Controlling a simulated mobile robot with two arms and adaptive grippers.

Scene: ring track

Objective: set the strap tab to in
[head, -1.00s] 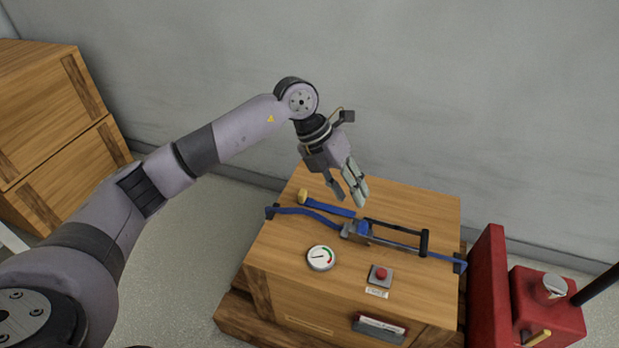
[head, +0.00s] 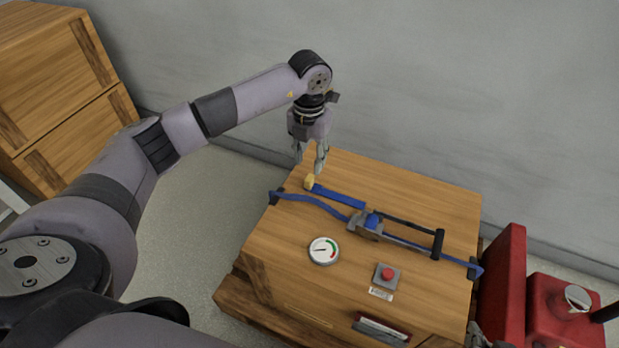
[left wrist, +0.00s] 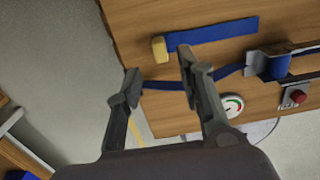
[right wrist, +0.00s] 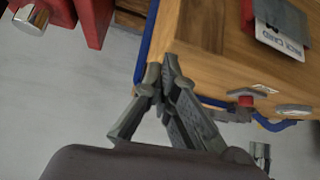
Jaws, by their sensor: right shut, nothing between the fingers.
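The strap tab (head: 309,182) is a yellow block at the left end of a flat blue strap piece (head: 340,197) on the wooden crate top; the tab also shows in the left wrist view (left wrist: 159,49). The strap piece runs right to a metal ratchet buckle (head: 367,224) with a dark handle (head: 437,243). My left gripper (head: 309,166) points down near the tab, apart from it as far as I can tell. In its wrist view its fingers (left wrist: 158,76) are open and empty. My right gripper (right wrist: 160,82) is shut and empty beside the crate edge.
The wooden crate (head: 440,205) also carries a round gauge (head: 324,250), a red button (head: 387,273) and a card holder (head: 382,328). Red equipment (head: 505,275) stands close on the right. Taller wooden crates (head: 60,90) stand at the left, with a wall behind.

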